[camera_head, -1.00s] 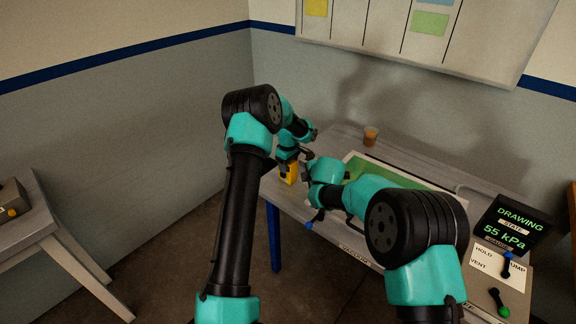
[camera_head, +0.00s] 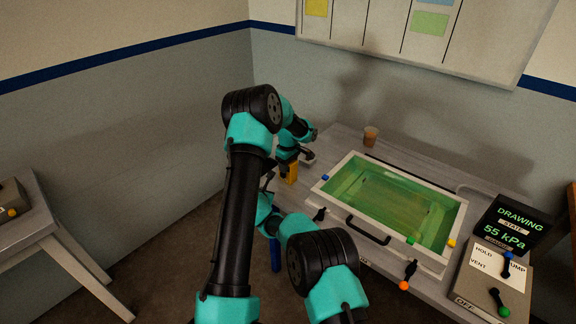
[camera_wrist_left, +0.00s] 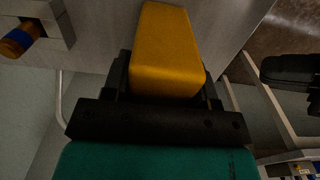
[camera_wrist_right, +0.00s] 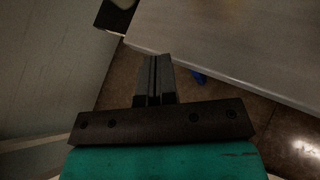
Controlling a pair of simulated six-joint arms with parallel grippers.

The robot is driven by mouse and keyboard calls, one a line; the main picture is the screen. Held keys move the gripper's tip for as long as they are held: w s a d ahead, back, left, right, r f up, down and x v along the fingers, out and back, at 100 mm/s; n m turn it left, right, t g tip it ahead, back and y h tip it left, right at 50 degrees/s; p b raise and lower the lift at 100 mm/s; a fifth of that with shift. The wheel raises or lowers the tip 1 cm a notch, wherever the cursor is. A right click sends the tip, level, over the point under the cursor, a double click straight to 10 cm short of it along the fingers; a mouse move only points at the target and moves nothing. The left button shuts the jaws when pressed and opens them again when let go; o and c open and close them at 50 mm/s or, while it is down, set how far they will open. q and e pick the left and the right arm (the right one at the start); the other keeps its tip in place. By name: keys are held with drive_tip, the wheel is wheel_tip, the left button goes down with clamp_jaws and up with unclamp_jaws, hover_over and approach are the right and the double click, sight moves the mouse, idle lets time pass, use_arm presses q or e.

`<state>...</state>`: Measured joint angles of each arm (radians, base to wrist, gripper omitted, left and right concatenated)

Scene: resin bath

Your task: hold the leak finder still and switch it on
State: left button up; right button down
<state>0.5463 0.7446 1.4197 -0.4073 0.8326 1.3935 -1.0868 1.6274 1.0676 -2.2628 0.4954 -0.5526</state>
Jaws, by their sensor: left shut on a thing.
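The leak finder, a yellow block (camera_head: 291,173), is at the left end of the bench. My left gripper (camera_head: 288,158) is shut on it; the left wrist view shows the yellow body (camera_wrist_left: 165,55) between the dark fingers. No switch can be made out on the faces I see. My right gripper (camera_wrist_right: 154,78) appears shut and empty in the right wrist view, with its fingers together near the bench edge. In the head view the right gripper is largely hidden behind my left arm.
A green bath (camera_head: 385,205) with a white frame and front handle fills the middle of the bench (camera_head: 325,145). An amber cup (camera_head: 370,136) stands behind it. A gauge display (camera_head: 512,226) and control box (camera_head: 490,280) stand at right. A side table (camera_head: 40,225) is at far left.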

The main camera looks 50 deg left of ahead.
idle(0.4)
drive_tip(key=shift+w+a, duration=0.15)
drive_tip(key=shift+w, duration=1.3)
drive_tip(key=shift+w+a, duration=0.2)
drive_tip(key=shift+w, duration=1.25)
drive_tip(key=shift+w+a, duration=0.15)
drive_tip(key=shift+w, duration=1.3)
drive_tip(key=shift+w+f, duration=0.1)
drive_tip(key=shift+w, duration=0.35)
drive_tip(key=shift+s, duration=0.55)
drive_tip(key=shift+s+d, duration=0.2)
drive_tip(key=shift+s, duration=1.25)
drive_tip(key=shift+s+d, duration=0.15)
drive_tip(key=shift+s, duration=1.3)
